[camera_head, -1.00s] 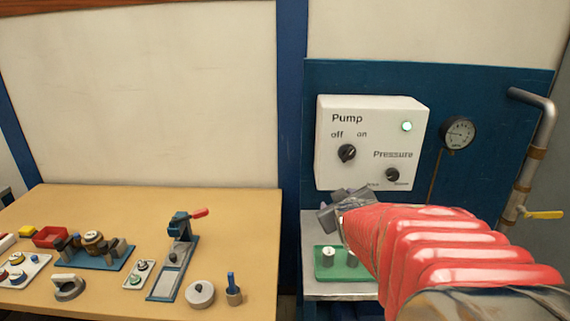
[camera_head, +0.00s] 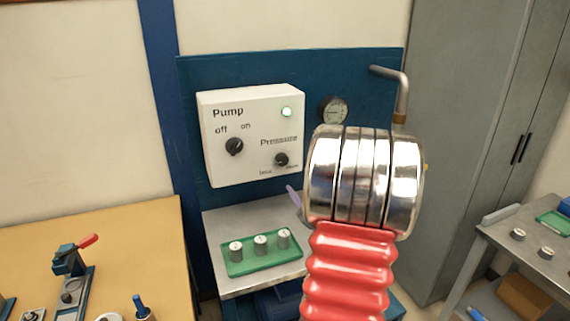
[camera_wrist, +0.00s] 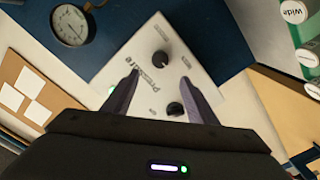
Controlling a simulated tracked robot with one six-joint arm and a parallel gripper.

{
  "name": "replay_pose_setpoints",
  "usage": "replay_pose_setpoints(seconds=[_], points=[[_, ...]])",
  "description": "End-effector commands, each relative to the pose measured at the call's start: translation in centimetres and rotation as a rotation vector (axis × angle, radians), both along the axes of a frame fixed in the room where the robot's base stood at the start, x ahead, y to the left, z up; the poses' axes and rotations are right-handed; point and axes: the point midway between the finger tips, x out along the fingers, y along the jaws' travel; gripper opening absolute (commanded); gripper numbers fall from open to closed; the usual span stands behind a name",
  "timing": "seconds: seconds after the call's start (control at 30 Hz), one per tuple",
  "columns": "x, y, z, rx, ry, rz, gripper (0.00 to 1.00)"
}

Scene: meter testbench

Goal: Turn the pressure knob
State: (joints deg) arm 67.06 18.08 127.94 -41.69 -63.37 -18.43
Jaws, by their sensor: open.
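The white pump box (camera_head: 215,175) is mounted on a blue panel. The black pressure knob (camera_head: 281,160) is at its lower right, under the "Pressure" label. In the wrist view the pressure knob (camera_wrist: 161,59) lies ahead of the fingertips, roughly between their lines. The pump knob (camera_head: 234,147) is to its left; in the wrist view the pump knob (camera_wrist: 176,108) shows lower, near the right finger. My gripper (camera_wrist: 160,79) is open and empty, with no visible contact. In the head view my arm hides most of it.
A pressure gauge (camera_head: 333,110) and a pipe (camera_head: 403,95) are right of the box. A green tray (camera_head: 262,262) with several cylinders stands on the metal shelf (camera_head: 222,222) below. A wooden table (camera_head: 150,230) is at left, a grey cabinet (camera_head: 465,130) at right.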

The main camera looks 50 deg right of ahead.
Motion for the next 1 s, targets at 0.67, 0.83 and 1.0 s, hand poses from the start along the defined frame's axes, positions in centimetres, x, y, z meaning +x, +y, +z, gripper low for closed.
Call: replay_pose_setpoints(seconds=[0.67, 0.83, 1.0], points=[[4.2, -2.4, 0.0, 0.002, 0.001, 0.001, 0.53], [6.5, -3.7, 0.0, 0.002, 0.001, 0.002, 0.53], [8.7, -5.0, 0.0, 0.001, 0.000, 0.001, 0.53]])
